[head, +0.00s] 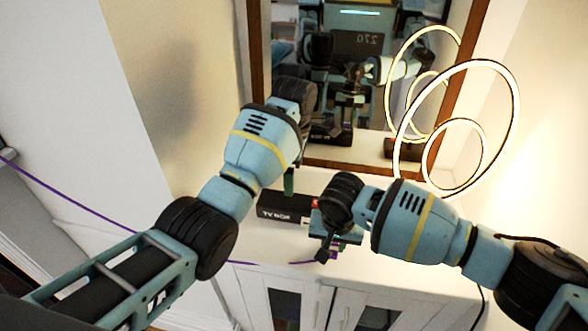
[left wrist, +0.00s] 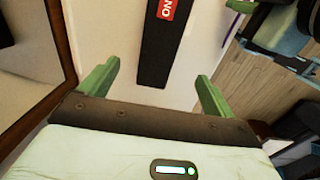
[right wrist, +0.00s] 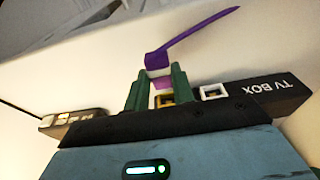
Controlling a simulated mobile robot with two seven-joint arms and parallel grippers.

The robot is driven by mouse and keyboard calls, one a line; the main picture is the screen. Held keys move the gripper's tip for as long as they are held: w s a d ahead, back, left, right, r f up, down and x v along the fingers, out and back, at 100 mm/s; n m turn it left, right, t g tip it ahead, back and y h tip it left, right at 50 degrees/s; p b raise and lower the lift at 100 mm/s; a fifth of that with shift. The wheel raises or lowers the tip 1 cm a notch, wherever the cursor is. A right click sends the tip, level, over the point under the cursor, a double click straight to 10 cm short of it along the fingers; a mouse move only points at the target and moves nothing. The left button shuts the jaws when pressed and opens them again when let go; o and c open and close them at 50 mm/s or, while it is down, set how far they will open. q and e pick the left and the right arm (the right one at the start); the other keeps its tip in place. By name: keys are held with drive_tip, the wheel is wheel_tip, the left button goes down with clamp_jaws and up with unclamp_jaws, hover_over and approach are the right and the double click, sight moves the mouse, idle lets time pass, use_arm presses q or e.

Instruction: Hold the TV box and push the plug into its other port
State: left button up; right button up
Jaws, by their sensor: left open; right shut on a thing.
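The black TV box (head: 272,207) lies on the white cabinet top beneath my left gripper (head: 289,184). In the left wrist view, the left gripper (left wrist: 155,80) is open, with the TV box (left wrist: 155,45) ahead between its green fingers, not gripped. My right gripper (head: 328,246) is at the box's right end. In the right wrist view, the right gripper (right wrist: 157,80) is shut on the purple plug (right wrist: 156,60), which stands near the TV box (right wrist: 262,95). A yellow port (right wrist: 167,98) and a white port (right wrist: 211,92) show on the box. Whether the plug touches a port is unclear.
A purple cable (head: 80,205) hangs across the front. Ring lamps (head: 515,110) stand behind my right arm, beside a wood-framed mirror (head: 380,170). Another black device (right wrist: 75,122) with several ports and a dark cable shows left in the right wrist view.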

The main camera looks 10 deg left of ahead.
sight(294, 201)
use_arm(q)
drive_tip(key=shift+f, duration=0.1)
wheel_tip(294, 201, down, 12)
drive_tip(key=shift+r, duration=0.1)
idle(0.5)
drive_tip(key=shift+c, duration=0.4)
drive_tip(key=c, duration=1.3)
use_arm(e)
drive_tip(key=shift+w, duration=0.1)
drive_tip(key=shift+w, duration=1)
drive_tip(key=shift+w, duration=0.9)
idle(1.3)
drive_tip(key=o, duration=1)
